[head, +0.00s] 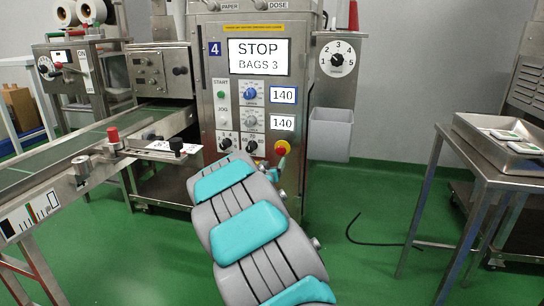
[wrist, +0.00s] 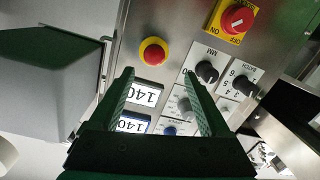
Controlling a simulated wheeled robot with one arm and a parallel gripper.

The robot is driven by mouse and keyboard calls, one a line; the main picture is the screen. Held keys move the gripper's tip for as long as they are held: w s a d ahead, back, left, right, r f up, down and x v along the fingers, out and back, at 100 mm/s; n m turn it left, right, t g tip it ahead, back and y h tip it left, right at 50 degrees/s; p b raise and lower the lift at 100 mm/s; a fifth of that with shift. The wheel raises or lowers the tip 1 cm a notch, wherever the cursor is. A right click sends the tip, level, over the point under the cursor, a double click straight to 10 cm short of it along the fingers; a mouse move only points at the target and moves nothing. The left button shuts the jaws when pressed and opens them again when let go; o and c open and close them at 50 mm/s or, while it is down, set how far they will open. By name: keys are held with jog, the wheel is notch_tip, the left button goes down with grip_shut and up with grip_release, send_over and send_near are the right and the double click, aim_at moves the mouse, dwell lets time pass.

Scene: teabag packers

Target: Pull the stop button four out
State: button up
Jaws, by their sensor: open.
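The stop button, a red mushroom head on a yellow ring, sits on the steel panel of the machine marked 4 (head: 214,48). In the head view the button (head: 281,148) shows below the two 140 displays, just above my gripper's end. In the wrist view the button (wrist: 152,52) lies just beyond my fingertips, near the line between them. My gripper (wrist: 158,72) is open with nothing between its fingers. The button looks apart from both fingers; its depth from them is hard to tell. The machine's screen (head: 259,57) reads STOP, BAGS 3.
A red and yellow ON/OFF switch (wrist: 235,18) and black knobs (wrist: 207,72) are near the button. A grey bin (head: 330,135) hangs right of the panel. A conveyor (head: 60,165) is at left, a steel table (head: 490,160) at right. Green floor between is mostly clear.

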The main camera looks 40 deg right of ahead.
aim_at(280, 151)
jog(key=shift+h, duration=0.7)
jog(key=shift+b+x, duration=0.4)
jog(key=shift+x, duration=4.5)
jog(key=shift+s+d, duration=0.1)
jog(key=shift+s, duration=0.05)
grip_shut()
